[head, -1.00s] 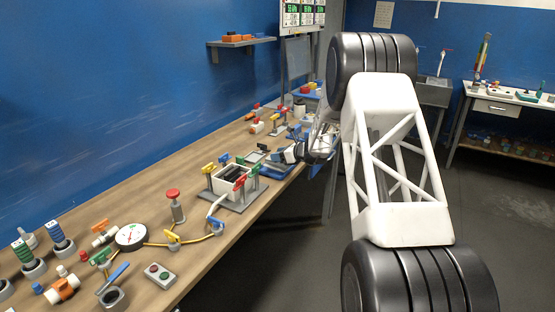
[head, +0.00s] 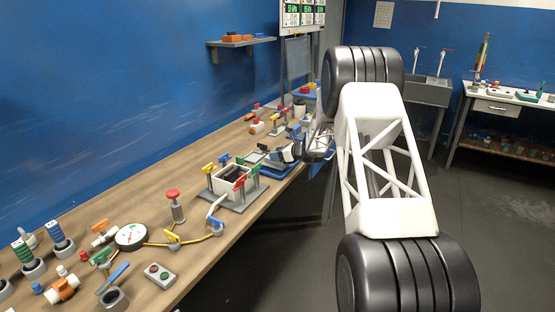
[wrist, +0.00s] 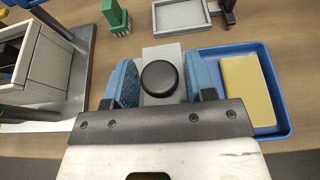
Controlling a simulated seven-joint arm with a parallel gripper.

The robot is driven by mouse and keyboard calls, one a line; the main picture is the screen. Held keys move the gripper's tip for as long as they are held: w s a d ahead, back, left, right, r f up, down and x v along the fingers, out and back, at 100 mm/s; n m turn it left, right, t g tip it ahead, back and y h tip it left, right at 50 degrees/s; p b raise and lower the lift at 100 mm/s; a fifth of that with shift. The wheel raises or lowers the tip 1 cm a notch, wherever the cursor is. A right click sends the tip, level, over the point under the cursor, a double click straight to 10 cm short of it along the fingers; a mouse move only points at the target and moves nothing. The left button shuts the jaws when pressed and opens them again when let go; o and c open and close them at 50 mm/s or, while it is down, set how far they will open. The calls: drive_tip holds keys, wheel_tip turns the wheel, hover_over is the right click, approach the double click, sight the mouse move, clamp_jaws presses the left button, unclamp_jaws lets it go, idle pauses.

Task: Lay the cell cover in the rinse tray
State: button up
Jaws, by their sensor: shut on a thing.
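The cell cover is a flat grey plate (wrist: 165,55) with a round black knob (wrist: 159,78). My gripper (wrist: 160,85) is shut on the knob between its blue fingers. The blue rinse tray (wrist: 278,72) shows just right of the fingers, with a yellow block (wrist: 248,90) in its right part. The gripper hides the tray's left part, so I cannot tell whether the cover touches it. In the head view my gripper (head: 290,152) is over the tray (head: 272,173), and the cover is too small to make out.
The open white cell box (wrist: 45,65) stands on a grey base left of the gripper. Colored clips (head: 225,158) rise around the cell. The bench's front edge is close to the rinse tray.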

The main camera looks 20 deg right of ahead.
drive_tip(key=shift+f, duration=1.1)
drive_tip(key=shift+f, duration=0.1)
drive_tip(key=o, duration=1)
drive_tip(key=shift+s, duration=0.1)
drive_tip(key=v, duration=1.2)
